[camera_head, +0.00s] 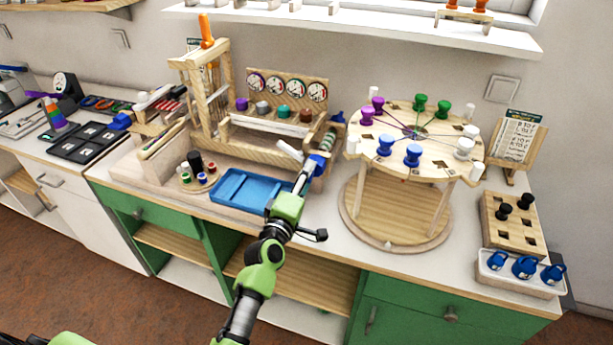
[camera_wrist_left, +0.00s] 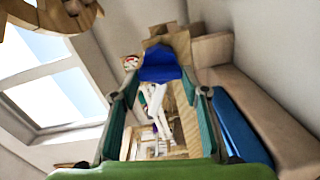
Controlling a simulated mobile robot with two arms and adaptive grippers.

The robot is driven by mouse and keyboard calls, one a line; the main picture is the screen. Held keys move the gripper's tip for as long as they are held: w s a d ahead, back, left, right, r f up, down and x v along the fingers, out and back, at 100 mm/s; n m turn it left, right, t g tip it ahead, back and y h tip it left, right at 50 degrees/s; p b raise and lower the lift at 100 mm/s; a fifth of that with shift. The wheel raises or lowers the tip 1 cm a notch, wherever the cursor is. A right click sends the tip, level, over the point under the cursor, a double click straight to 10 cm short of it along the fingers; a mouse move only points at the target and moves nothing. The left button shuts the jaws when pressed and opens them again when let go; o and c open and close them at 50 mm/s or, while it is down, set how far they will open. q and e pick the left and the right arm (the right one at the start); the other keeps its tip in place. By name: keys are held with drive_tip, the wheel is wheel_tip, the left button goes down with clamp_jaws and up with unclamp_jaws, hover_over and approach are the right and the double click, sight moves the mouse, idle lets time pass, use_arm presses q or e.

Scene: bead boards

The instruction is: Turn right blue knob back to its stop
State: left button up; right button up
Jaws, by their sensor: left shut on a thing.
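A wooden bead loom (camera_head: 213,95) stands on the bench, with rollers and a small panel of round dials. A blue knob (camera_head: 319,163) is at the front right end of the loom, and it also shows in the left wrist view (camera_wrist_left: 160,73). My left gripper (camera_head: 314,171) reaches up to it from below and is shut on it. In the left wrist view, the fingers (camera_wrist_left: 160,88) stand on either side of the knob. Another blue knob (camera_head: 338,118) is farther back at the loom's right end. The gripper partly hides the held knob. My right gripper is not in view.
A blue tray (camera_head: 247,190) lies close left of my gripper. A round wooden stand (camera_head: 397,214) with coloured bobbins is close on the right. A white tray with several blue-handled pieces (camera_head: 521,284) is at the far right.

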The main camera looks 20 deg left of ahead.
use_arm(q)
drive_tip(key=shift+n, duration=0.9)
drive_tip(key=o, duration=1.1)
drive_tip(key=s, duration=1.2)
drive_tip(key=shift+a, duration=0.2)
drive_tip(key=shift+f, duration=0.1)
